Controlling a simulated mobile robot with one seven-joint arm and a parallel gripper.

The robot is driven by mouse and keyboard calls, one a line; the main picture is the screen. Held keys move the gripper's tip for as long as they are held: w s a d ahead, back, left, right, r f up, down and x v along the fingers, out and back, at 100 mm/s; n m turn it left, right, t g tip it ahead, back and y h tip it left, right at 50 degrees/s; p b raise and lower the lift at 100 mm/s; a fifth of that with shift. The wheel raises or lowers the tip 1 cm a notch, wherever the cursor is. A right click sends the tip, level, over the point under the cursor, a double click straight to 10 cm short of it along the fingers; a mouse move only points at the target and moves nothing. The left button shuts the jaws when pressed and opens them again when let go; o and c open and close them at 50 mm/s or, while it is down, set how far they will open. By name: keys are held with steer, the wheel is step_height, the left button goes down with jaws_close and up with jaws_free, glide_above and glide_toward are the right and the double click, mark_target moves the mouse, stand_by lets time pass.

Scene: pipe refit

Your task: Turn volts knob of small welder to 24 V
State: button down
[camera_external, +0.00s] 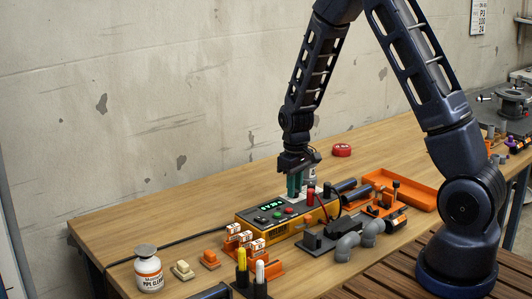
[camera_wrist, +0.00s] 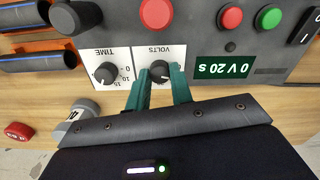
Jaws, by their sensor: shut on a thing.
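The small welder (camera_external: 290,229) is a yellow box with a dark top panel on the bench. In the wrist view, its black volts knob (camera_wrist: 160,71) sits on a white dial plate marked VOLTS, upside down in this view. The green display (camera_wrist: 223,67) reads 0 V 20 s. My gripper (camera_wrist: 160,80) has its two teal fingers at either side of the volts knob and is shut on it. In the external view my gripper (camera_external: 295,186) points down at the welder's far end. The knob is hidden there.
Beside the volts knob is the time knob (camera_wrist: 107,73). Red and green buttons and posts stand on the panel close by. An orange tray (camera_external: 405,190), grey pipe elbows (camera_external: 348,246) and a white bottle (camera_external: 149,274) are on the bench. The bench behind the welder is mostly clear.

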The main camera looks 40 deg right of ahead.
steer(key=m, duration=0.5)
steer(key=shift+m, duration=0.3)
stand_by(0.5)
steer(key=c, duration=1.2)
jaws_free()
steer(key=shift+c, duration=0.2)
step_height(320, 180, up, 11)
steer(key=shift+f, duration=0.1)
